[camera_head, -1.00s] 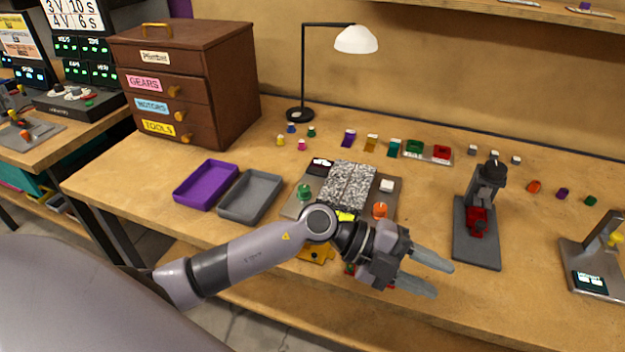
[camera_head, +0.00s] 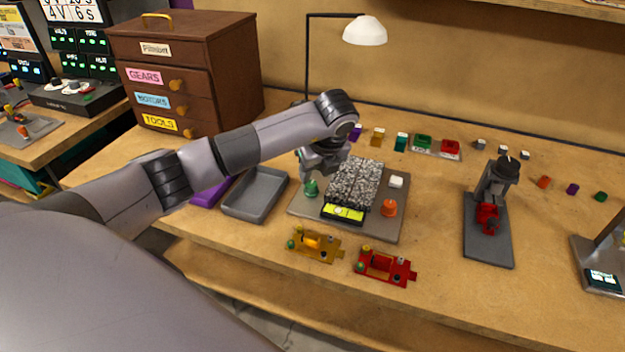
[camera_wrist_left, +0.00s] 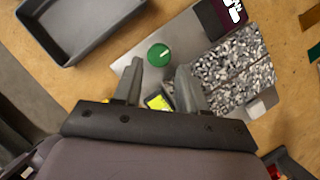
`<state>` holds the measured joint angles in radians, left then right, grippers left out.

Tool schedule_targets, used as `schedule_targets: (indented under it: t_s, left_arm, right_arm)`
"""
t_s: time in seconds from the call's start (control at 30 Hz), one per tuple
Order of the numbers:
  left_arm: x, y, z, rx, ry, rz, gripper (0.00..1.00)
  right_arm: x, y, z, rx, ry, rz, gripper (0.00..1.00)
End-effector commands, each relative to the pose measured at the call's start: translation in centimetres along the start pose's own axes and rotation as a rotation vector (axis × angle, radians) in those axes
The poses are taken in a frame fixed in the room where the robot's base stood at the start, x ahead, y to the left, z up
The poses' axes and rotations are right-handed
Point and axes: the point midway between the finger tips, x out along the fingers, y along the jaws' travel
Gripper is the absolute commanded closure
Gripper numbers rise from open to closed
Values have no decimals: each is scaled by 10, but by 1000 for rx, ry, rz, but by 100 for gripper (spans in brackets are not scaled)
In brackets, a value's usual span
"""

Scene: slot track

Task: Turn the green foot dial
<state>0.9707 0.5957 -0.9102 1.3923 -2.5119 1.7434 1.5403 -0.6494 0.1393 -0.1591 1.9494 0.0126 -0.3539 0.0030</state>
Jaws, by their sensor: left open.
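The green foot dial (camera_head: 310,187) stands on the left side of a grey plate (camera_head: 377,231), beside a speckled grey block (camera_head: 354,186). In the left wrist view the round top of the green dial (camera_wrist_left: 159,55) bears a small pale mark. My left gripper (camera_head: 317,170) is over the plate's left part, close to the green dial, and partly hides that area. In the wrist view its open fingers (camera_wrist_left: 160,75) point toward the dial, which shows just beyond the gap between the tips. I cannot tell whether they touch it. My right gripper is not in view.
An orange dial (camera_head: 389,207), a white block (camera_head: 396,181) and a yellow level (camera_head: 344,213) are on the plate. A grey tray (camera_head: 238,211) lies left of it. Yellow (camera_head: 315,244) and red (camera_head: 384,267) pieces lie in front. A lamp (camera_head: 364,31) stands behind.

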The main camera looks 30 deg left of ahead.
Motion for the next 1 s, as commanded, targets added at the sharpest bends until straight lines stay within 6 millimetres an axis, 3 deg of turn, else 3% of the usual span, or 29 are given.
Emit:
schedule_targets:
  t_s: [0.3,0.67,0.8,1.0]
  left_arm:
    - [43,0,-1,3,4,0,58]
    - [49,-1,-2,4,4,-2,58]
    - [49,-1,-2,4,4,-2,100]
    - [49,0,-2,10,4,-5,100]
  right_arm:
    - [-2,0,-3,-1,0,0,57]
    - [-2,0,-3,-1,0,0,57]
    - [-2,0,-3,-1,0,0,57]
    - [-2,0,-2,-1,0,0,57]
